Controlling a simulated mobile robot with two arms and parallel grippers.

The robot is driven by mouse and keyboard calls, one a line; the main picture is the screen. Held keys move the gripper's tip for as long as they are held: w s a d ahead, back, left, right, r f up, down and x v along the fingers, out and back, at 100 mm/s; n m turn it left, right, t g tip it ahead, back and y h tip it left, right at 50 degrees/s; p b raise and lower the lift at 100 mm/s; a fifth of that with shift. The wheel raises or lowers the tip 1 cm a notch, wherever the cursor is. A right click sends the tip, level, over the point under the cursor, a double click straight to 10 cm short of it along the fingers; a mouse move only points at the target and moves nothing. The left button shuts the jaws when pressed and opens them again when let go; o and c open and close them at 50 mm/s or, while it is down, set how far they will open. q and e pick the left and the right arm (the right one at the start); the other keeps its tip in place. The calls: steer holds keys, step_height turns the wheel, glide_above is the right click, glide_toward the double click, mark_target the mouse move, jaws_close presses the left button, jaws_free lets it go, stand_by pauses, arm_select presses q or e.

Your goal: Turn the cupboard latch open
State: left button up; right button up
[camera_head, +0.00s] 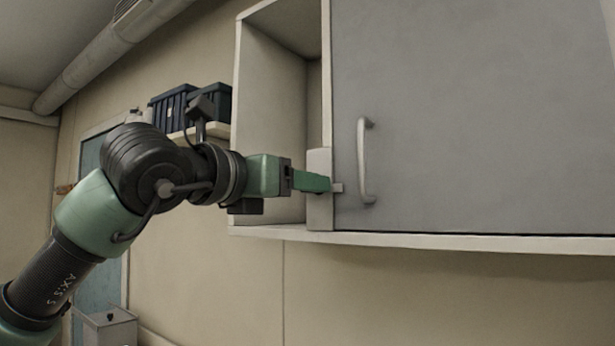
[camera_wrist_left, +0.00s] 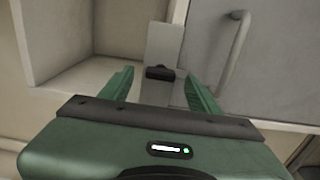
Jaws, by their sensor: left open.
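The wall cupboard (camera_head: 285,236) has a grey sliding-style door panel (camera_head: 470,120) with a vertical bar handle (camera_head: 365,160). The latch is a pale upright plate (camera_head: 319,215) at the door's left edge, with a small grey tab (camera_head: 338,188) sticking out at its right. In the left wrist view the plate (camera_wrist_left: 165,45) carries a dark pivot (camera_wrist_left: 160,73), with a grey lever (camera_wrist_left: 156,92) below it. My left gripper (camera_head: 326,184) is at the latch. Its open green fingers (camera_wrist_left: 159,76) stand either side of the pivot and lever; contact cannot be told. My right gripper is out of view.
The door handle (camera_wrist_left: 236,55) is close to the right of the left gripper. An open, empty compartment (camera_head: 270,130) lies left of the latch. Dark blue bins (camera_head: 172,108) stand on a shelf behind my left arm. A grey box (camera_head: 110,328) is low at left.

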arm_select(q)
steer(key=shift+p+x, duration=0.5)
steer(key=shift+x, duration=1.05)
jaws_close()
steer(key=shift+m, duration=0.4)
steer(key=m+b, duration=0.1)
steer(key=m, duration=0.7)
steer(key=m+b, duration=0.1)
steer(key=m, duration=0.8)
steer(key=shift+s+d+f, duration=0.15)
steer(key=shift+d, duration=0.05)
